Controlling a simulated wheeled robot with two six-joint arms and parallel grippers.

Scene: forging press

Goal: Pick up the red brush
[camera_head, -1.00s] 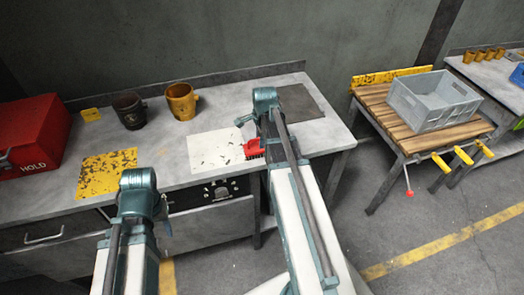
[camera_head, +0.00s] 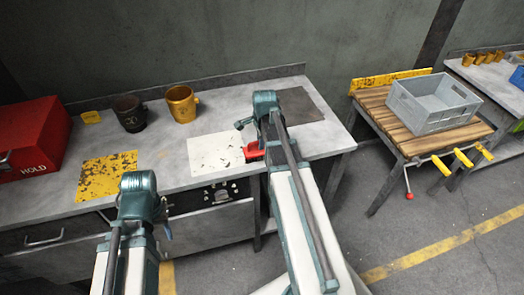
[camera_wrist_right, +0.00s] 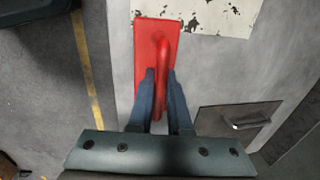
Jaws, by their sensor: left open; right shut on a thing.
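The red brush (camera_head: 253,151) is at the front of the bench, at the right edge of the white worn plate (camera_head: 212,153), partly hidden by my right arm. In the right wrist view the brush (camera_wrist_right: 148,62) shows a flat red body with a raised red handle. My right gripper (camera_wrist_right: 162,78) is shut on the handle. Whether the brush still touches the bench, I cannot tell. My left gripper (camera_head: 165,222) is open and empty in front of the bench, low at the left; its fingers show only in part.
A red box marked HOLD (camera_head: 35,140), a yellow worn plate (camera_head: 106,175), a dark mug (camera_head: 129,114) and a yellow mug (camera_head: 181,104) are on the bench. A dark plate (camera_head: 301,105) lies at the right. A grey crate (camera_head: 420,118) stands on a wooden table (camera_head: 385,120).

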